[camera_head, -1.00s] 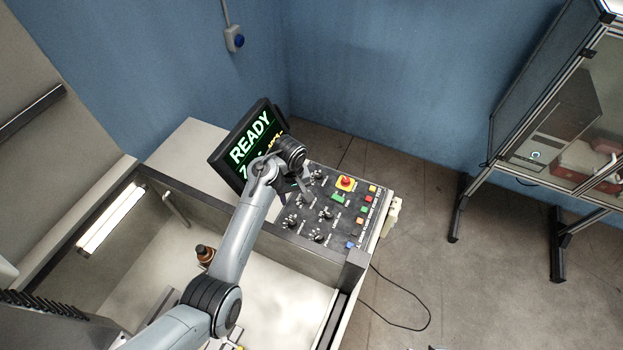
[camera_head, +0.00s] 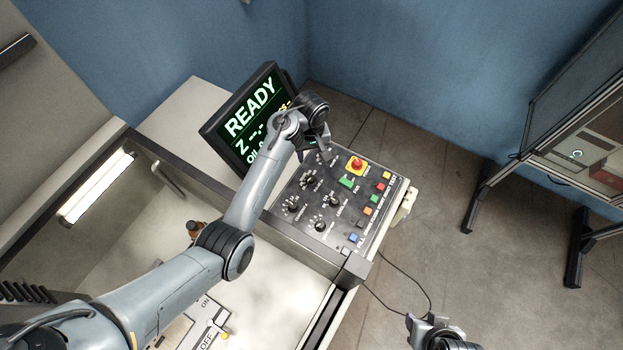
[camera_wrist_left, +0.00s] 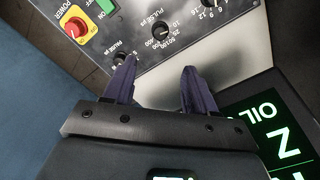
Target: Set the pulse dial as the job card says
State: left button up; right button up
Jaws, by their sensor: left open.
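The pulse dial (camera_wrist_left: 158,29) is a small black knob with a white number scale on the dark control panel (camera_head: 285,222); its pointer is too small to read. My left gripper (camera_wrist_left: 157,75) is open and empty in the left wrist view, its two dark fingers apart, with the pulse dial beyond the gap between them. The pause dial (camera_wrist_left: 120,58) sits just beyond the left fingertip. In the head view my left gripper (camera_head: 323,150) is over the panel's upper end. Part of my right gripper (camera_head: 432,328) shows at the bottom edge. I cannot identify a job card.
A red power button (camera_head: 357,166) on a yellow base, a green button (camera_head: 346,182) and coloured buttons sit beside the dials. The screen (camera_head: 245,115) reads READY and stands close to the left arm. A bottle (camera_head: 194,228) stands in the tank behind the arm.

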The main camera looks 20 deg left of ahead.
pick_arm(q)
jog(key=b, duration=0.3)
send_near(311, 178)
notch_tip(311, 178, down, 9)
jog(key=shift+r+b, duration=0.15)
jog(key=shift+b, duration=0.25)
grip_shut()
